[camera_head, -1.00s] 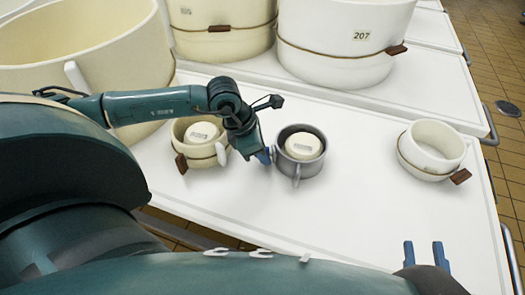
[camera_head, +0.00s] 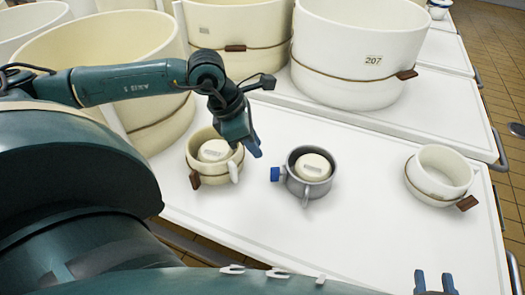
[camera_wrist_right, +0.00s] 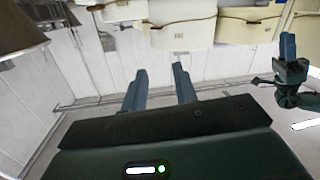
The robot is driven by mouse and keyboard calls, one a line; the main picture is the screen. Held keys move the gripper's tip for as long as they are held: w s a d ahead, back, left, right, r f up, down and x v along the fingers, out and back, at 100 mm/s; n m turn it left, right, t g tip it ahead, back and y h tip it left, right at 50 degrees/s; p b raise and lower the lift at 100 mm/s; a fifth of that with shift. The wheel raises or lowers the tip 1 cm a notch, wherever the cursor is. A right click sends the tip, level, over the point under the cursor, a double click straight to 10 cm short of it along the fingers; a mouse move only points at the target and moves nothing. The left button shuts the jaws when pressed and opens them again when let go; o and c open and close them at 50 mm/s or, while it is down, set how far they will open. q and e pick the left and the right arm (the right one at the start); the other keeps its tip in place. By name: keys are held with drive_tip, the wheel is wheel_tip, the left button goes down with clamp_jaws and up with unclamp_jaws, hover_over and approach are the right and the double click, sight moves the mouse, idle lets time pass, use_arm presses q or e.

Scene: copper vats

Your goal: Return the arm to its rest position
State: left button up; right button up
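My left gripper (camera_head: 254,148) hangs above the table between a cream pot and a grey metal pot in the head view. It touches neither as far as I can see, and its fingers overlap edge-on, so their gap is hidden. The cream pot (camera_head: 212,177) with a brown handle holds a similar block (camera_head: 215,151). My right gripper (camera_head: 434,282) is at the bottom right, open and empty; its spread fingers also show in the right wrist view (camera_wrist_right: 160,88).
Another cream pot (camera_head: 440,172) with a brown handle stands at the right of the white table (camera_head: 375,185). Large cream vats, one marked 207 (camera_head: 350,55), stand behind. Table space right of the grey pot is clear.

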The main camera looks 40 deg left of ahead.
use_arm(q)
drive_tip(key=shift+s+a+r, duration=0.15)
drive_tip(key=shift+s+r, duration=0.05)
drive_tip(key=shift+r, duration=0.35)
drive_tip(key=shift+r, duration=0.1)
